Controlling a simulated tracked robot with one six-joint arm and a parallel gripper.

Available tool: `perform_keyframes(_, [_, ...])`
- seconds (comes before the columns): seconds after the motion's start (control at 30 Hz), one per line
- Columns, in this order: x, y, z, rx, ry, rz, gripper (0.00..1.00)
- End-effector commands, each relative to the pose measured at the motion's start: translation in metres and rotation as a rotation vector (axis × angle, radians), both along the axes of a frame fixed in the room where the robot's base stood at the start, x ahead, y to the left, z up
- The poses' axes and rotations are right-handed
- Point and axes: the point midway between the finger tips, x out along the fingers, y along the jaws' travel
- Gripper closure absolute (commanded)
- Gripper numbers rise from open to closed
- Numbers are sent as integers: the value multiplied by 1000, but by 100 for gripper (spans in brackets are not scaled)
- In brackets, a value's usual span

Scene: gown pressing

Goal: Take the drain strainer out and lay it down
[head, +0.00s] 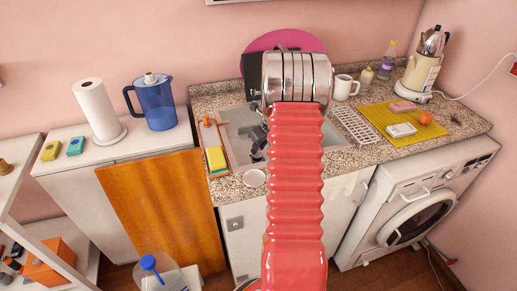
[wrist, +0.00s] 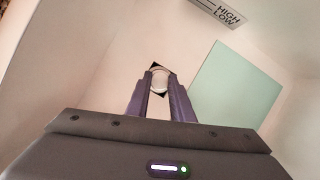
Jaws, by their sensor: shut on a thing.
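My gripper (wrist: 160,84) shows in the wrist view with its two purple fingers close together. They are shut on a small pale round thing with a shiny rim, which looks like the drain strainer (wrist: 160,79). A black patch shows behind it. In the head view my red ribbed arm and its metal bands cover the middle of the sink (head: 240,121), and the fingertips cannot be clearly made out. The dark shape at the left of the basin is partly hidden, and the drain is not visible.
A small white round dish (head: 254,178) lies on the counter's front edge. An orange caddy with a yellow sponge (head: 216,159) stands left of the sink. Right of it are a white rack (head: 355,126), a mug (head: 344,87) and a yellow mat (head: 387,132) with several items.

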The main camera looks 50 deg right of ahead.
Motion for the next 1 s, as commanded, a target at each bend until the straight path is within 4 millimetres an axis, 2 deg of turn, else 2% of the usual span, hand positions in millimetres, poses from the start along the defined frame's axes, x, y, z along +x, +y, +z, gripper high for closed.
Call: perform_keyframes(1.0, [0, 0, 15, -1, 0, 1, 100])
